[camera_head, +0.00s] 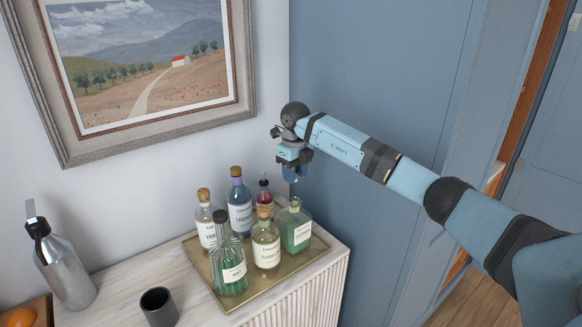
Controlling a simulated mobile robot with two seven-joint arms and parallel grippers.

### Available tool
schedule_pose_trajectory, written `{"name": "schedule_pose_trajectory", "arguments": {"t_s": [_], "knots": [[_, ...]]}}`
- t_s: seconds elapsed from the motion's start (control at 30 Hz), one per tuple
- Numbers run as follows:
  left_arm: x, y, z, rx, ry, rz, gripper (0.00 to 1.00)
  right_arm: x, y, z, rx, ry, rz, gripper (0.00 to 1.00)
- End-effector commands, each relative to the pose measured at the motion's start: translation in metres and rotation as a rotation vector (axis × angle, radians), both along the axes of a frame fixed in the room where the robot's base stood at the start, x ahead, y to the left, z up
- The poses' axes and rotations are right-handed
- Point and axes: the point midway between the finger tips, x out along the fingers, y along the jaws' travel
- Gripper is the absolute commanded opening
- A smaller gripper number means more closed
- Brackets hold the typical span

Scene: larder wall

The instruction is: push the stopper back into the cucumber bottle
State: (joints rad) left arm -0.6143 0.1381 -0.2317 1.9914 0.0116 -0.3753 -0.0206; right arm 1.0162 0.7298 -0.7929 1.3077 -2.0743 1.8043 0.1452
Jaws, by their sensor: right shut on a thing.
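A squat green bottle (296,228) with a pale label stands at the right end of the brass tray; its label is too small to read, but it is likely the cucumber bottle. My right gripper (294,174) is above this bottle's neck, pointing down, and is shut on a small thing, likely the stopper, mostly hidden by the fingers. A narrow piece shows between the fingers and the bottle's mouth; I cannot tell whether it touches the neck. My left gripper is not in view.
The brass tray (246,300) also holds the vanilla bottle (206,222), lavender bottle (239,205), mint bottle (229,268), a pale yellow bottle (265,243) and a small red bottle (264,196), packed closely. A dark cup (159,307) and a metal flask (62,265) stand left.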

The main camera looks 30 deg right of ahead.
Motion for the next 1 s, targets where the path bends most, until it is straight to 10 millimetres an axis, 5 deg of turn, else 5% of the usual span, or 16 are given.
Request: {"name": "schedule_pose_trajectory", "arguments": {"t_s": [0.7,1.0], "knots": [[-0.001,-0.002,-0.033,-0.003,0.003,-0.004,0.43,0.000,0.000,-0.056,0.000,0.000,-0.003,0.16],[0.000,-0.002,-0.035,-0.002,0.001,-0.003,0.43,0.000,0.000,-0.064,0.000,0.000,-0.003,0.16]]}}
